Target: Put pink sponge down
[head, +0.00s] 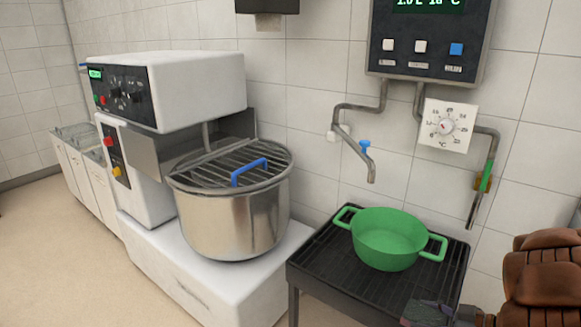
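I make out no pink sponge in the head view. A dark, partly cut-off shape (432,314) at the bottom edge, over the front corner of the black rack table, looks like part of my gripper. Its fingers cannot be made out, so I cannot tell whether it is open or shut, or whether it holds anything.
A green pot (390,240), seemingly empty, stands on the black slatted table (325,262) under a tap (358,150). Left of it is a mixer with a steel bowl (235,215). A brown segmented shape (543,280) fills the lower right. Floor (60,240) is clear at left.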

